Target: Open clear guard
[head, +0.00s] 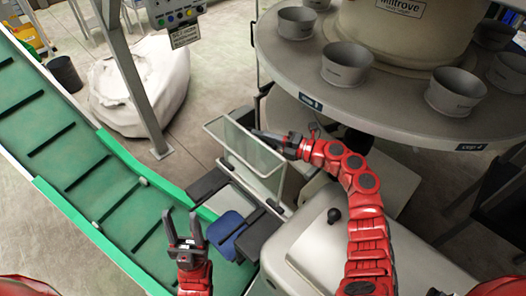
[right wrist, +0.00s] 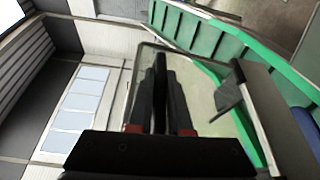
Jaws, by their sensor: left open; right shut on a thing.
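The clear guard (head: 240,157) is a see-through panel with a thin pale rim, standing tilted up above the machine beside the green conveyor. My right gripper (head: 262,135) reaches it from the right and is shut at its upper rim. In the right wrist view the two dark fingers (right wrist: 168,85) are close together in front of the clear guard (right wrist: 213,122), with the fingertips near its top edge. The exact grip on the rim is hard to make out. My left gripper (head: 185,228) is open and empty over the conveyor's edge, apart from the guard.
A green cleated conveyor (head: 75,150) runs along the left. A round grey table (head: 400,115) with several grey cups overhangs at the upper right. A grey post (head: 135,80), a control box (head: 172,12) and a white sack (head: 160,80) stand behind. A blue seat-like part (head: 226,226) lies below the guard.

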